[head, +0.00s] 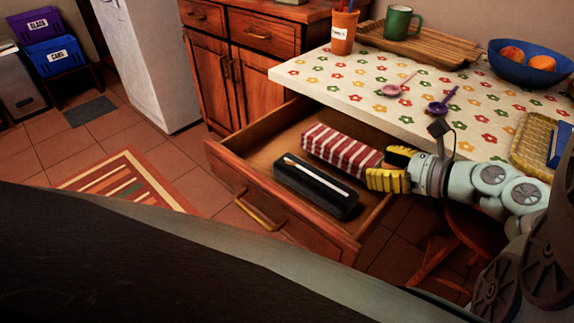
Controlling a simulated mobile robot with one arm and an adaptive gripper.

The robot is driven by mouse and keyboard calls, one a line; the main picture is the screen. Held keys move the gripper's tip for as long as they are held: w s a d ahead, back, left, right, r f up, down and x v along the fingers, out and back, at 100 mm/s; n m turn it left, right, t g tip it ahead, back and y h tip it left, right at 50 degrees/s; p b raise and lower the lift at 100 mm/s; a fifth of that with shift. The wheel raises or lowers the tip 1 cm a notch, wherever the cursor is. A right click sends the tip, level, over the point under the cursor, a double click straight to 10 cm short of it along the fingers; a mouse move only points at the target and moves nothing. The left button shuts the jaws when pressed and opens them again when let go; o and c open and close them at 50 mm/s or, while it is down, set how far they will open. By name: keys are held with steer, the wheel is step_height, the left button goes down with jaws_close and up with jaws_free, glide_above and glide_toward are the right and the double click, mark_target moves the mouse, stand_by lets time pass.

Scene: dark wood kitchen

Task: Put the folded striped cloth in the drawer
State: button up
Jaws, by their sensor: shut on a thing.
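The folded striped cloth (338,147), red and white, is over the open drawer (228,170) in the head view. My gripper (388,170), with yellow fingers, is shut on the cloth's right end. The cloth lies within the drawer's outline; I cannot tell whether it touches the drawer floor. The wooden drawer is pulled out from under the table and has a brass handle (260,212) on its front. A black box (316,187) with a light stick-like item on top lies in the drawer, in front of the cloth.
The table (330,72) with a flowered cover is above the drawer's back. It holds a pink spoon (396,89), a purple spoon (443,102), a blue fruit bowl (505,69), a wooden tray (425,50) and a yellow tray (530,146). A stool (462,244) stands below my arm.

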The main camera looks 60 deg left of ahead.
steer(key=shift+f, duration=0.35)
